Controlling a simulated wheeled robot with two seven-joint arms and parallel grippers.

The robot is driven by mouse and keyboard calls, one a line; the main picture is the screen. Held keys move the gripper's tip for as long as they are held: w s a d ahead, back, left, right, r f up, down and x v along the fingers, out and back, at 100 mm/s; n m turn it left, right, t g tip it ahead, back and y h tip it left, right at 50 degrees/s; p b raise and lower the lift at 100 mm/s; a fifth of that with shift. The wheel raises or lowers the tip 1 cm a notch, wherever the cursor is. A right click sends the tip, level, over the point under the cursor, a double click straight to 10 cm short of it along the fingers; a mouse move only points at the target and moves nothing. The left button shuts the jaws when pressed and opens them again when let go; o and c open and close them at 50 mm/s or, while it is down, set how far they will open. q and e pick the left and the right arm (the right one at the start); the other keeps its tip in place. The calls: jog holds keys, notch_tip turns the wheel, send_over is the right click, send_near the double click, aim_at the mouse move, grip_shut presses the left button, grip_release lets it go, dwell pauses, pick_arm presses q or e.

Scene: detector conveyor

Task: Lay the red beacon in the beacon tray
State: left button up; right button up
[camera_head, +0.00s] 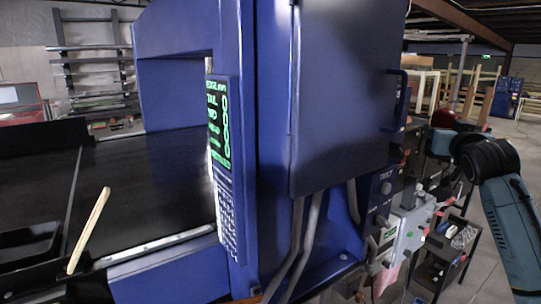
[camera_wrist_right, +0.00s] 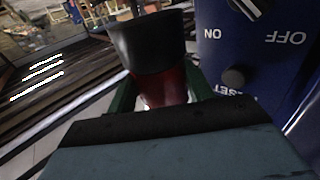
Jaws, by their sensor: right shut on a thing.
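The red beacon (camera_wrist_right: 167,88) with a wide black end is between the fingers of my right gripper (camera_wrist_right: 163,95) in the right wrist view. The gripper is shut on it, and its fingers partly hide the red part. In the head view my right arm comes in from the right edge, and a red rounded shape (camera_head: 445,118) shows at its wrist; the fingers there are too small to make out. No tray can be surely told as the beacon tray. My left gripper is not in view.
A blue detector frame (camera_head: 240,60) stands over a black conveyor (camera_head: 150,180). A black open tray (camera_head: 25,245) and a pale stick (camera_head: 90,230) are at left. A control panel (camera_head: 387,190) is close to the gripper. A dark cart (camera_head: 450,250) holds small items below right.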

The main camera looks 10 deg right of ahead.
jog(key=s+a+f+n+y, duration=0.5)
jog(key=s+a+f+y, duration=0.25)
jog(key=a+f, duration=0.4)
jog(key=s+a+f+n+y, duration=0.4)
jog(key=s+a+f+y, duration=0.3)
jog(key=a+f, duration=0.5)
jog(key=s+a+f+m+t+h, duration=0.1)
jog(key=a+f+m+t+h, duration=0.2)
jog(key=a+h, duration=0.5)
notch_tip(320, 180, down, 18)
jog(key=a+m+g+b, duration=0.1)
jog(key=b, duration=1.7)
jog(key=shift+r+y, duration=0.15)
jog(key=shift+y, duration=0.3)
jog(key=shift+s+r, duration=0.1)
